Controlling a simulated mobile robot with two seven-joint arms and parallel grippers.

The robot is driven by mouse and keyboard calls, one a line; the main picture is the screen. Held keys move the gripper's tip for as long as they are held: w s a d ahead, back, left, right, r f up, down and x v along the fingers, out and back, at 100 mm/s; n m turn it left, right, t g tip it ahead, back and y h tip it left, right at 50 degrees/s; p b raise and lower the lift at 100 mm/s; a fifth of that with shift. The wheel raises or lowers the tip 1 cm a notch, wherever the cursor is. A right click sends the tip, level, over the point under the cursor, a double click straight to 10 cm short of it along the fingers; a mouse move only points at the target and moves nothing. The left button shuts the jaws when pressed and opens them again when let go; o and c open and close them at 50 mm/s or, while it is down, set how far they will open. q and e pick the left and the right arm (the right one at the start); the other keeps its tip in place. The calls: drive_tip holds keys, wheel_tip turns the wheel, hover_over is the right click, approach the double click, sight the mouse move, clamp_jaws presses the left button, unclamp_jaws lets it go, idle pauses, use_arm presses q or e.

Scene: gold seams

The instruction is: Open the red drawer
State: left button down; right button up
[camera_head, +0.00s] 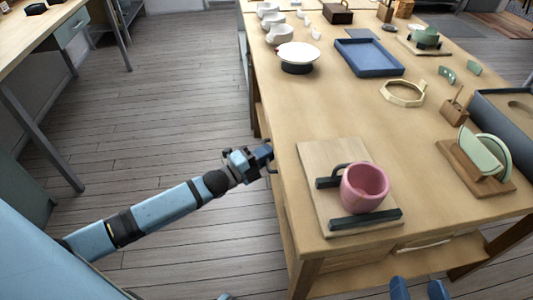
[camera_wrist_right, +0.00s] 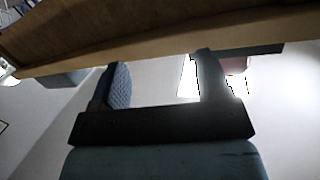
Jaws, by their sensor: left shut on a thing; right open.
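No drawer front that I can make out as red shows in either view. My left gripper (camera_head: 266,152) is at the long left side of the wooden table (camera_head: 345,120), just below its top edge. It is shut on what looks like a small handle (camera_head: 271,171) there; the jaws hide most of it, and the face behind it is turned away. A pale handle (camera_head: 425,245) shows on a wood-coloured front under the table's near edge. My right gripper (camera_head: 420,290) is open and empty near that edge. Its spread fingers show in the right wrist view (camera_wrist_right: 158,85), below a wooden edge.
On the near tabletop, a pink mug (camera_head: 365,187) stands on a board (camera_head: 320,155) with dark bars. A wooden rack (camera_head: 478,178) with green plates stands to the right. A blue tray (camera_head: 368,57) and several dishes lie further back. Open floor (camera_head: 190,100) lies left of the table.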

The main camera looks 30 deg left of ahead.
use_arm(q)
drive_tip(key=s+a+p, duration=0.7)
drive_tip(key=s+a, duration=0.7)
drive_tip(key=a, duration=0.5)
drive_tip(key=shift+s, duration=0.3)
use_arm(e)
drive_tip(key=s+d+f+g+h, duration=0.2)
drive_tip(key=d+f+g, duration=0.1)
drive_tip(key=f, duration=0.2)
drive_tip(key=shift+s+d, duration=0.2)
drive_tip(key=shift+d, duration=0.05)
use_arm(q)
drive_tip(key=shift+a, duration=0.1)
use_arm(e)
drive_tip(key=shift+f, duration=0.1)
use_arm(q)
drive_tip(key=c, duration=1.2)
unclamp_jaws()
